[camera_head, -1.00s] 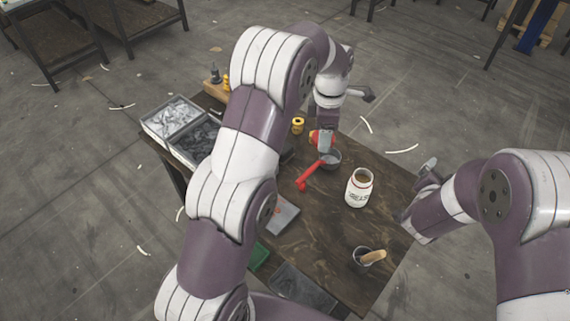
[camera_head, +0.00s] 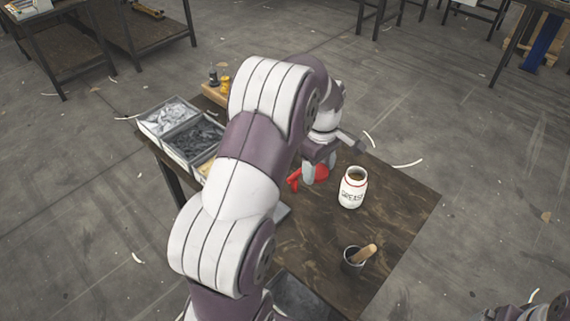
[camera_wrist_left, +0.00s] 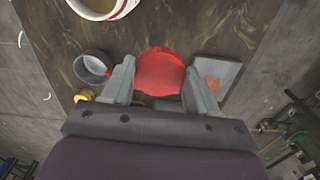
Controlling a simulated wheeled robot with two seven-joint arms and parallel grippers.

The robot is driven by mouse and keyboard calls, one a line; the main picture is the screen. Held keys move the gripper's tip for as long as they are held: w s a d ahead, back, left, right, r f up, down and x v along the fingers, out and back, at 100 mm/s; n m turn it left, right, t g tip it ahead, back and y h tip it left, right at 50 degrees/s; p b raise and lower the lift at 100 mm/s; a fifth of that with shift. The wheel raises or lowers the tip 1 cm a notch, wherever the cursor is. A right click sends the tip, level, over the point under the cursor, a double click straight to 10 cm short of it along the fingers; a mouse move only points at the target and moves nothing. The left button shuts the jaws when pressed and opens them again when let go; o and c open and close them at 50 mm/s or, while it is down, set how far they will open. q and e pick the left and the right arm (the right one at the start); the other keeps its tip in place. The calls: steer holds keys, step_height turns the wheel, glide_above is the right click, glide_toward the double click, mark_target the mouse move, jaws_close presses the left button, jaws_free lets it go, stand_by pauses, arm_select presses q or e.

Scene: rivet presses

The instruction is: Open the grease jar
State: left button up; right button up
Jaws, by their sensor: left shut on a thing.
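The white grease jar (camera_head: 352,190) stands upright and open on the brown table, with brown grease in its mouth. Its red-striped rim also shows in the left wrist view (camera_wrist_left: 102,8). My left gripper (camera_head: 319,174) is left of the jar, apart from it, low over the table. It is shut on the round red lid (camera_wrist_left: 160,72), which lies flat between the two fingers in the left wrist view. I cannot tell whether the lid touches the table. My right gripper is not in view; only a bit of my right arm shows at the bottom right corner.
A dark cup with a wooden-handled tool (camera_head: 356,258) stands in front of the jar. A grey cup (camera_wrist_left: 93,67) and a grey plate (camera_wrist_left: 215,74) lie either side of the lid. Grey bins (camera_head: 190,135) stand at the table's left. The table right of the jar is clear.

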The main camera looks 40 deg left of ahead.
mark_target(313, 200)
arm_select(q)
steer(key=shift+m, duration=0.4)
step_height(313, 200, down, 10)
steer(key=shift+a+r, duration=0.1)
steer(key=shift+f, duration=0.2)
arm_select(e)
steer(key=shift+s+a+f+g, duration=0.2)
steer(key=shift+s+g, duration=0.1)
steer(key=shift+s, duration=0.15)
arm_select(q)
steer(key=shift+f, duration=0.1)
